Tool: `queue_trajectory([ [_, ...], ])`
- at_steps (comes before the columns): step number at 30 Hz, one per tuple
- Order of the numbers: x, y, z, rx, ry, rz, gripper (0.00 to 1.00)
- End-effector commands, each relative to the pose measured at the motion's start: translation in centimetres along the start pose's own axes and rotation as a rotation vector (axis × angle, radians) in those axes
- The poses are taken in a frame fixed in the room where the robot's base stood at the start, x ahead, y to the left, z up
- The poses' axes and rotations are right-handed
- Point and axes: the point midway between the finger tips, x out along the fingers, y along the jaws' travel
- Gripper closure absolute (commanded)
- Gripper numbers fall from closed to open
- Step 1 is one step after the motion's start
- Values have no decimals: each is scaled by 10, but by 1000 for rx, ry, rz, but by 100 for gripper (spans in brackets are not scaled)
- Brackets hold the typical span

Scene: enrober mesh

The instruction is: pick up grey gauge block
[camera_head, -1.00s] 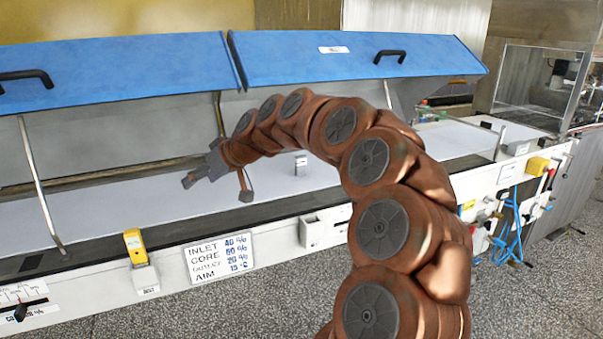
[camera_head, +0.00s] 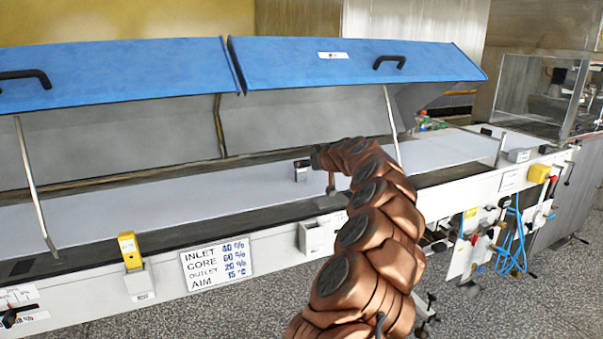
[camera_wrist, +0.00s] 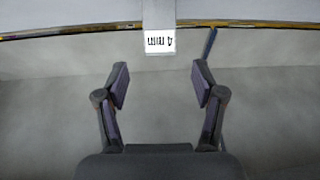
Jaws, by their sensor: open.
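The grey gauge block (camera_wrist: 159,14) shows at the top middle of the wrist view, with a white label whose dark writing appears upside down. In the head view the block (camera_head: 300,174) stands on the pale belt (camera_head: 235,192), partly hidden by my gripper. My gripper (camera_wrist: 160,82) is open, with nothing between its two fingers. In the wrist view the block is centred sideways between the fingers but lies above their tips in the picture. In the head view my gripper (camera_head: 316,176) is right beside the block; contact cannot be told.
Raised blue lids (camera_head: 350,62) hang over the belt, held by thin metal struts (camera_head: 391,125). A yellow-topped box (camera_head: 130,248) and a settings sign (camera_head: 216,262) are on the front edge. The belt left of the block is clear.

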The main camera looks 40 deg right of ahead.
Motion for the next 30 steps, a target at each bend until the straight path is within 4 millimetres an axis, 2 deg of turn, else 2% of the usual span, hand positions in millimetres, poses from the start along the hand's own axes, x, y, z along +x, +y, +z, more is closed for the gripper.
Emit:
queue_trajectory([
  [8,11,0,-2,-2,2,0,31],
  [24,49,0,0,-2,-2,0,31],
  [30,56,-1,-1,-2,1,-1,31],
])
